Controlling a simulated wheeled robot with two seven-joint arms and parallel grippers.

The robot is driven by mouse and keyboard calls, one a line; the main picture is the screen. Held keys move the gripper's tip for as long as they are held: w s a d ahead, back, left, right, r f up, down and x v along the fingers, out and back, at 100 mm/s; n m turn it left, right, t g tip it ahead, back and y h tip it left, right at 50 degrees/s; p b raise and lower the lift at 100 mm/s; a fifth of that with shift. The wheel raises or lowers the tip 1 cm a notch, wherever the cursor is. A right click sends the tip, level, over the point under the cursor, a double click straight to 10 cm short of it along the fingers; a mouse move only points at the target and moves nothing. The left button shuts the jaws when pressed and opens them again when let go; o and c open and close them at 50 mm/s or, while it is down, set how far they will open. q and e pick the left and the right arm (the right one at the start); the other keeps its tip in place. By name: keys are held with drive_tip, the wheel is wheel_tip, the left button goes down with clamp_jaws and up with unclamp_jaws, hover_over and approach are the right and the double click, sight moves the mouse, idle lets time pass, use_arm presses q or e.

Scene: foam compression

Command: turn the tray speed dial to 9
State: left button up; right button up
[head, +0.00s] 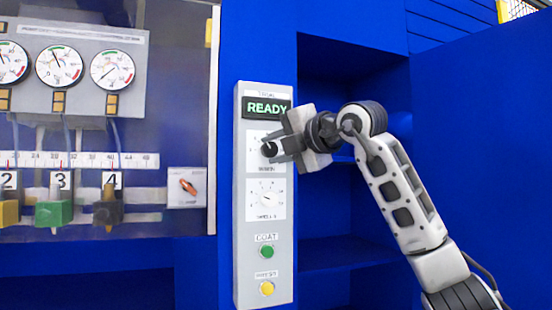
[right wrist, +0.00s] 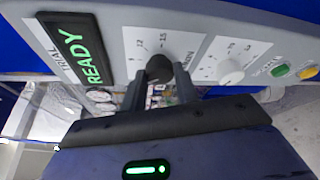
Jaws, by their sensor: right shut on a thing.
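A grey control panel (head: 240,220) stands upright with two dials. The upper dial has a black knob (head: 268,149), which also shows in the right wrist view (right wrist: 158,67). Its caption looks like M/MIN, but most of its scale is hidden, so I cannot read its setting. The lower dial has a white knob (head: 267,199), also in the right wrist view (right wrist: 230,71). My right gripper (head: 275,150) reaches in from the right and is shut on the black knob, one finger on each side (right wrist: 160,84). My left gripper is out of view.
A green READY display (head: 267,108) sits above the dials. A green button (head: 267,251) and a yellow button (head: 266,288) are below. Blue shelving is behind my right arm.

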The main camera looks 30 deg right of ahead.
drive_tip(key=m+b, duration=0.1)
drive_tip(key=m+t+b, duration=0.1)
drive_tip(key=m, duration=0.1)
drive_tip(key=shift+f+y, duration=0.3)
drive_tip(key=shift+f, duration=0.05)
drive_tip(key=shift+m+t+b, duration=0.3)
drive_tip(key=shift+b, duration=0.05)
drive_tip(key=shift+m, duration=0.3)
drive_tip(key=shift+m+t+b, duration=0.3)
drive_tip(key=shift+m+b, duration=0.2)
drive_tip(key=shift+m, duration=0.3)
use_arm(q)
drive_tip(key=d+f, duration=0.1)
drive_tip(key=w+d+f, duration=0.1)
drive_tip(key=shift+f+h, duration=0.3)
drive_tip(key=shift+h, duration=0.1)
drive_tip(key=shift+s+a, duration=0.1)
use_arm(e)
drive_tip(key=shift+r, duration=0.1)
